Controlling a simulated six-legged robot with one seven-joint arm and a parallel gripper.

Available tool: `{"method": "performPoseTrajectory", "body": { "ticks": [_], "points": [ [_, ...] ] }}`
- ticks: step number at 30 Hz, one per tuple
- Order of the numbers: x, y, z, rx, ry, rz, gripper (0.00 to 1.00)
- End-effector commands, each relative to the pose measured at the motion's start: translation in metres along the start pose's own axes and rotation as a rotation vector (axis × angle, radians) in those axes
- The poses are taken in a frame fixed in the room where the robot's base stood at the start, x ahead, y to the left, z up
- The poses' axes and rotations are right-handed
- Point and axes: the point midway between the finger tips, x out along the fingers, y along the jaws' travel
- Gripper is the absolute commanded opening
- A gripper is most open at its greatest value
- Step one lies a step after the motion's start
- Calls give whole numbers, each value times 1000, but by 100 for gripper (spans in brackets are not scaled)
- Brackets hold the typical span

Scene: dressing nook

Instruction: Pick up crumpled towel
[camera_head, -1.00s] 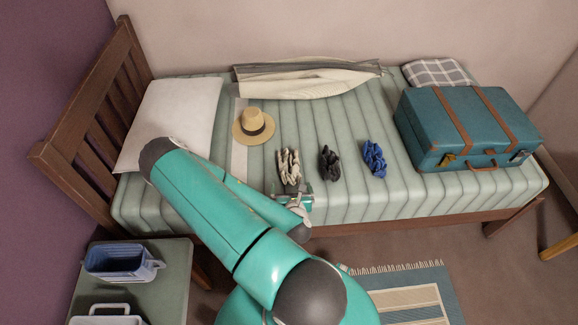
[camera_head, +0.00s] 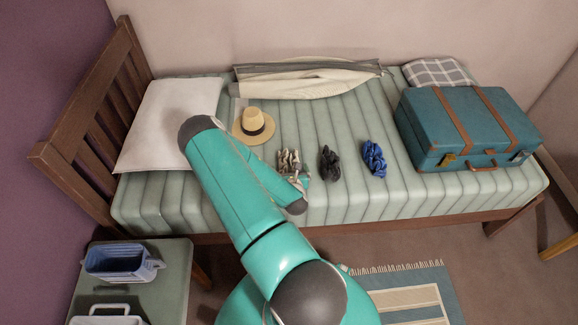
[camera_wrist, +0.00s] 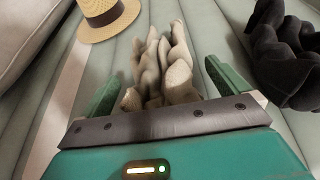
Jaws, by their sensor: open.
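Three crumpled cloths lie in a row on the bed: a beige one (camera_head: 287,160), a black one (camera_head: 329,163) and a blue one (camera_head: 373,158). I cannot tell by name which is the towel. My gripper (camera_wrist: 164,82) is open, with one green finger on each side of the beige cloth (camera_wrist: 160,62) in the wrist view. No finger is clearly pressing on it. The near end of the cloth is close to the gripper's palm. The black cloth (camera_wrist: 285,52) is right of the right finger. In the head view my arm hides most of the gripper.
A straw hat (camera_head: 253,124) sits left of and behind the beige cloth. A white pillow (camera_head: 158,112), a blue suitcase (camera_head: 440,130), a plaid cushion (camera_head: 437,73) and a long cream garment bag (camera_head: 310,84) are also on the bed. A side table (camera_head: 170,268) holds a blue bin (camera_head: 122,264).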

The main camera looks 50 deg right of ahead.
Motion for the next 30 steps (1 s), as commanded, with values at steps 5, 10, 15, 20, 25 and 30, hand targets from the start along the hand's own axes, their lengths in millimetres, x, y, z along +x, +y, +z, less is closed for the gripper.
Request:
{"method": "performPoseTrajectory", "body": {
  "ticks": [5, 10, 15, 20, 25, 30],
  "points": [
    [12, 0, 0, 1, 1, 0, 100],
    [12, 1, 0, 0, 1, 1, 100],
    [12, 1, 0, 0, 1, 1, 67],
    [12, 1, 0, 0, 0, 1, 51],
    [11, 1, 1, 0, -1, 1, 51],
    [9, 1, 8, -1, -1, 2, 51]
  ]
}}
